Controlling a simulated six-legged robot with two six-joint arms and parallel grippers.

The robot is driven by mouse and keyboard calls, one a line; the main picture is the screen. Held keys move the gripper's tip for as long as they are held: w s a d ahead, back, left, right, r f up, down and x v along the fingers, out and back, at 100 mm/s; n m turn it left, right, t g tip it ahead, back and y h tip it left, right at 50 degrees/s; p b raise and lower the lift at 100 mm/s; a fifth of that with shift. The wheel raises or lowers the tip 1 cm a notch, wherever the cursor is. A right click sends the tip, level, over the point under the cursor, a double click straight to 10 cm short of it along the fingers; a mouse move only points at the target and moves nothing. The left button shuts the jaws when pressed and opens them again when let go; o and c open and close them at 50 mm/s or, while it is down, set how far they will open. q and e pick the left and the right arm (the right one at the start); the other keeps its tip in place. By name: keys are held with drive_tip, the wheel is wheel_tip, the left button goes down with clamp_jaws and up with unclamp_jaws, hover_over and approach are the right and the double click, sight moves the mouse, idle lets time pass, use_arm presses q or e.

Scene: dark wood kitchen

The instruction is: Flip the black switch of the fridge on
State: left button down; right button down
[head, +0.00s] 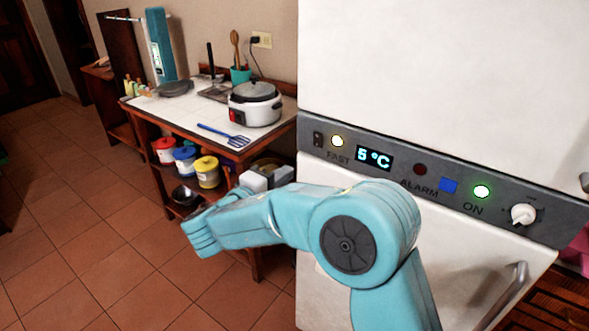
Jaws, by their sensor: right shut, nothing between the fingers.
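The white fridge (400,60) stands at the right, with a dark grey control panel across its front. The small black switch (318,139) sits at the left end of this panel, left of a lit pale yellow lamp (338,141) above the word FAST. The switch is too small to tell which way it is tipped. My right gripper (198,238) is shut and empty, well to the left of and below the switch, apart from the fridge. My right arm crosses in front of the lower fridge door. My left gripper is not in view.
The panel also has a 5 °C display (374,158), a dark alarm lamp (420,169), a blue button (449,185), a green ON lamp (481,191) and a white knob (523,214). A wooden table (150,107) with a cooker (255,104) stands left of the fridge. Floor at left is clear.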

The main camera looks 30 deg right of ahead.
drive_tip(key=v, duration=0.3)
drive_tip(key=shift+s+a+f, duration=0.15)
drive_tip(key=shift+a+f, duration=0.1)
drive_tip(key=shift+f, duration=0.1)
drive_tip(key=s+a+f+n+g+y, duration=0.1)
drive_tip(key=s+f+n+g+y, duration=0.3)
drive_tip(key=f, duration=1)
drive_tip(key=s+a+f+g+y, duration=0.15)
drive_tip(key=s+f+y, duration=0.4)
drive_tip(key=f, duration=0.85)
drive_tip(key=s+a+f+m+y, duration=0.5)
drive_tip(key=s+f, duration=0.2)
drive_tip(key=s, duration=0.1)
drive_tip(key=s+a+f+m+y, duration=0.5)
drive_tip(key=s+f, duration=0.2)
drive_tip(key=s, duration=0.1)
drive_tip(key=shift+a, duration=0.35)
